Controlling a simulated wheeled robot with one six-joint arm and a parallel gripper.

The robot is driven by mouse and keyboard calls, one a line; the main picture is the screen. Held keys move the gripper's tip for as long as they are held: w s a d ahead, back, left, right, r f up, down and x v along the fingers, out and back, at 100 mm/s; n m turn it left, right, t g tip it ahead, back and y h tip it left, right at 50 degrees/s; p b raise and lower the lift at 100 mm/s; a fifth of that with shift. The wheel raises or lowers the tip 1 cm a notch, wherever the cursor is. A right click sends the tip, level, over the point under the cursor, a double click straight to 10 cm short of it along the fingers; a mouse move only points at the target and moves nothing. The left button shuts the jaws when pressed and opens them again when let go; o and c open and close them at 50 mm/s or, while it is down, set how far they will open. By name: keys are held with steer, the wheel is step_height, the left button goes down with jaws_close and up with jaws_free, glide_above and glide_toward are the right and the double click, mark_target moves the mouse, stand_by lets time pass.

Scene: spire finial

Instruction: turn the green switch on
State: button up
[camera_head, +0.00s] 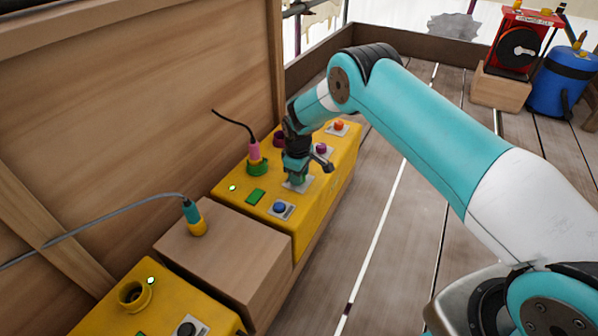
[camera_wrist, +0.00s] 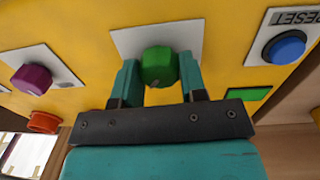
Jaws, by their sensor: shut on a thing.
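The green switch (camera_wrist: 158,66) is a round green knob on a white plate (camera_wrist: 195,36) on the face of a yellow box (camera_head: 238,195). My gripper (camera_wrist: 160,82) has its two teal fingers on either side of the knob and is shut on it. In the head view my gripper (camera_head: 297,170) is over the same plate, and the fingers largely hide the knob there. A small green rectangle (camera_head: 256,196) is on the box; it also shows in the wrist view (camera_wrist: 250,95). The knob's exact turn angle is hard to tell.
A blue button (camera_head: 279,207) marked RESET and a purple knob (camera_wrist: 32,79) flank the switch. An orange knob (camera_head: 339,126) is farther along. A pink plug (camera_head: 254,151) with a black cable stands behind. A wooden block (camera_head: 215,250) separates a second yellow box (camera_head: 165,305).

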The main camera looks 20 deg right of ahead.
steer(key=m, duration=0.5)
steer(key=shift+m+p, duration=0.3)
steer(key=m, duration=0.4)
steer(key=shift+m, duration=0.3)
steer(key=o, duration=0.9)
steer(key=r+p, duration=0.2)
steer(key=r, duration=0.3)
steer(key=r+p, duration=0.2)
steer(key=r, duration=0.4)
steer(key=r+p, duration=0.2)
steer(key=r, duration=0.4)
steer(key=shift+w+a+r, duration=0.1)
steer(key=shift+a+r, duration=0.1)
steer(key=shift+a, duration=0.15)
